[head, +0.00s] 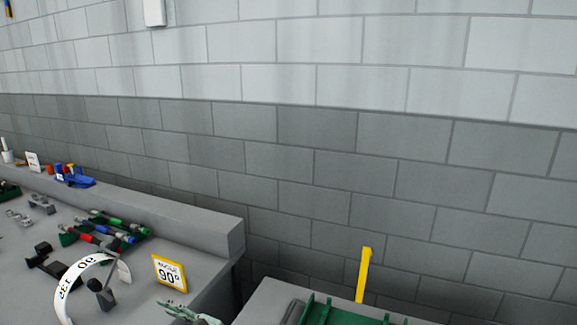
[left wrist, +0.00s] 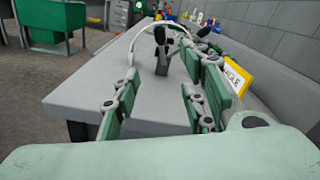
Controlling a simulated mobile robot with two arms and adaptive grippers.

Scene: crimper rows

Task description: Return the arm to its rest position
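My left gripper (left wrist: 155,108) is open in the left wrist view. Its green-padded fingers stand well apart with nothing between them. It faces along the grey bench (left wrist: 75,97). A black tool-like piece on a stand (left wrist: 162,62) and a white arched scale (left wrist: 131,50) lie beyond the fingertips. In the head view only a small pale green part of a gripper (head: 190,316) shows at the bottom edge, in front of the bench (head: 140,290). My right gripper is not seen in either view.
Several crimpers with coloured handles (head: 105,232) lie in a row behind. A lower surface with a green rack (head: 340,314) and a yellow upright (head: 363,275) is at right. A block wall (head: 330,180) closes the back.

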